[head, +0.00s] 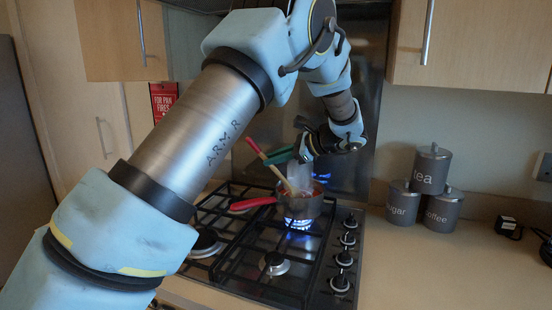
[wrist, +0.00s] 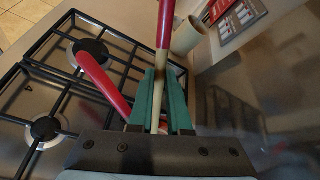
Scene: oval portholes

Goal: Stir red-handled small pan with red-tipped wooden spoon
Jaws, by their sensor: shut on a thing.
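The small pan (head: 298,208) with its red handle (head: 256,203) sits on the hob's back right burner, over a blue flame. The red handle also shows in the wrist view (wrist: 100,82), to the left of my fingers. The wooden spoon (head: 277,170) with its red tip (head: 252,144) leans up and left out of the pan. In the wrist view the spoon (wrist: 157,100) runs between my green fingers, its red end at the top. My gripper (head: 280,156) is shut on the spoon above the pan. The spoon's lower end is hidden inside the pan.
The black hob grates (head: 230,240) extend left and forward of the pan, with knobs (head: 345,255) at right. Grey canisters (head: 430,170) stand on the right counter. Cupboards (head: 470,45) hang above. The front right counter (head: 430,270) is clear.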

